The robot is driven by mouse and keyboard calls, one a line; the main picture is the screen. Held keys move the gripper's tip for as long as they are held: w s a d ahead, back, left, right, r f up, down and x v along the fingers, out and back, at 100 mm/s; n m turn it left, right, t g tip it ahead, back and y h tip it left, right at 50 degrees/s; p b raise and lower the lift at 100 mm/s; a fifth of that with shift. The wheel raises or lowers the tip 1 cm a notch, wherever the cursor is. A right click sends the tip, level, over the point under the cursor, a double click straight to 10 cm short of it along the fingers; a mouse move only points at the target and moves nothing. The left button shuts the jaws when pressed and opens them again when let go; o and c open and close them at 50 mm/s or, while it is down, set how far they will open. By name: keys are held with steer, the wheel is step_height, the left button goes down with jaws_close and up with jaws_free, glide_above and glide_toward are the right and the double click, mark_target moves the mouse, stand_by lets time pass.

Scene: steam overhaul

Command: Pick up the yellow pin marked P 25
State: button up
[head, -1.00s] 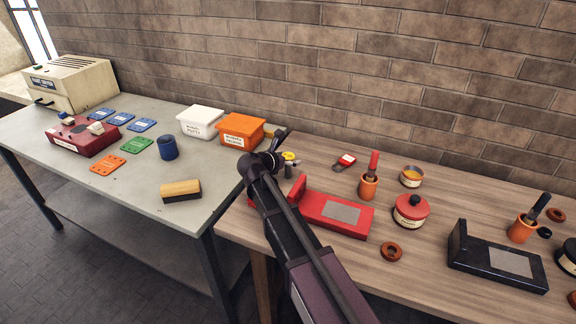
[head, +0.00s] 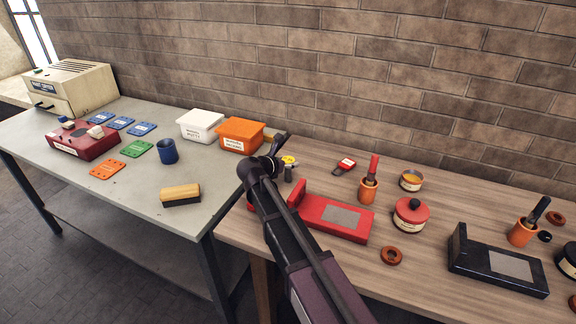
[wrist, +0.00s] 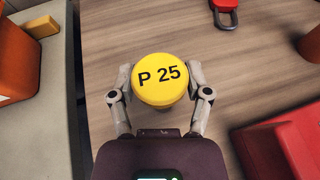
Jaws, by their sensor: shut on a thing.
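The yellow pin (wrist: 160,80) has a round head marked "P 25" in black. In the wrist view it sits between the two fingers of my gripper (wrist: 160,99), which are shut on it, one on each side. Its shank is mostly hidden below the head. In the head view the pin (head: 289,160) shows small near the left end of the wooden table, beside my gripper (head: 283,157). From these views I cannot tell whether it still touches the tabletop.
The red block stand (head: 336,216) is close right of my arm. The orange bin (head: 240,135) and white bin (head: 199,125) stand on the grey table (head: 215,185) to the left. Bare wood (wrist: 130,30) surrounds the pin.

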steer(key=shift+r, duration=0.1)
step_height(320, 180, up, 10)
steer(key=p, duration=1)
stand_by(0.7)
